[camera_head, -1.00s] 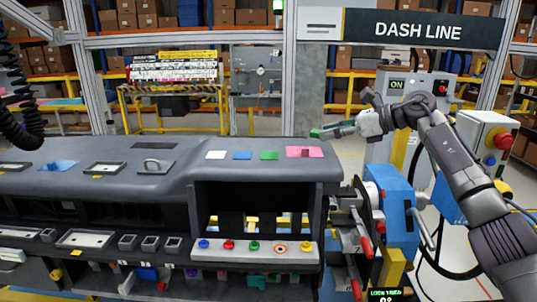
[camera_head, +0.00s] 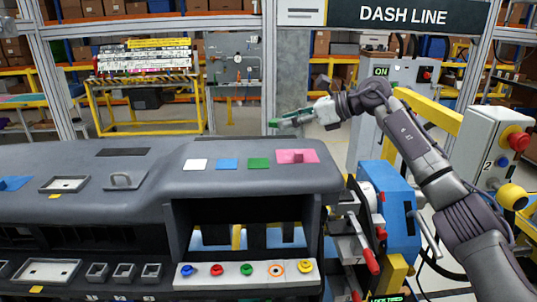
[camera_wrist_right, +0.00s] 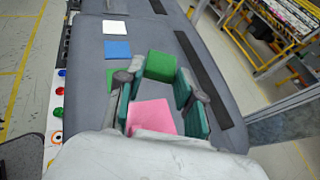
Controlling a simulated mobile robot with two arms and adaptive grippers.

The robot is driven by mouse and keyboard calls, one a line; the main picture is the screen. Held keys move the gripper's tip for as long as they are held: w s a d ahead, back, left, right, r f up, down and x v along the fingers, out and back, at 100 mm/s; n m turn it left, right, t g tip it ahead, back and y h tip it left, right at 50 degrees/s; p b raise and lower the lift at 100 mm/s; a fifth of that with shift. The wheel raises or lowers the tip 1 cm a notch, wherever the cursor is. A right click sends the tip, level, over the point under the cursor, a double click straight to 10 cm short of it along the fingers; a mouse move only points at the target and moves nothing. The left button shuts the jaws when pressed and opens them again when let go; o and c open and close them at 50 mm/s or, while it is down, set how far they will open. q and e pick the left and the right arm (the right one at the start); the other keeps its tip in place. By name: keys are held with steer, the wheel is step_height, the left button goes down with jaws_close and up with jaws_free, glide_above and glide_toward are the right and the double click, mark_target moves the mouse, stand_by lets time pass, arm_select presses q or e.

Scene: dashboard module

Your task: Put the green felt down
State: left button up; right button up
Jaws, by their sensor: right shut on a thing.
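My right gripper (camera_head: 287,121) is above the back right of the grey dashboard (camera_head: 240,182), behind the pink square in the head view. In the right wrist view its teal-padded fingers (camera_wrist_right: 160,88) are shut on a green felt (camera_wrist_right: 160,66), held at the fingertips above the surface. Another green square (camera_head: 259,163) lies flat on the dashboard top; in the wrist view it is partly hidden by a finger. A pink square (camera_head: 297,157) lies to its right and shows between the fingers in the wrist view (camera_wrist_right: 152,115). My left gripper is out of view.
A white square (camera_head: 195,165) and a blue square (camera_head: 228,164) lie left of the flat green one. Below is a panel with several coloured buttons (camera_head: 247,271). A blue machine with red handles (camera_head: 388,205) stands right of the dashboard.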

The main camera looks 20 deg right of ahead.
steer(key=p, duration=0.2)
glide_above(270, 166)
steer(key=d, duration=0.1)
steer(key=f, duration=0.3)
steer(key=shift+w+f, duration=0.25)
steer(key=shift+w, duration=0.1)
steer(key=shift+s+a+f, duration=0.35)
steer(key=shift+a+f, duration=0.15)
steer(key=shift+f, duration=0.3)
step_height(270, 166, down, 2)
steer(key=shift+f+p, duration=0.15)
steer(key=shift+p, duration=0.65)
steer(key=shift+w+f, duration=0.1)
steer(key=shift+f, duration=0.45)
steer(key=o, duration=0.7)
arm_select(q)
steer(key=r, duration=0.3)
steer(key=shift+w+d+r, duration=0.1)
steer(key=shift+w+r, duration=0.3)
arm_select(e)
steer(key=shift+o, duration=0.2)
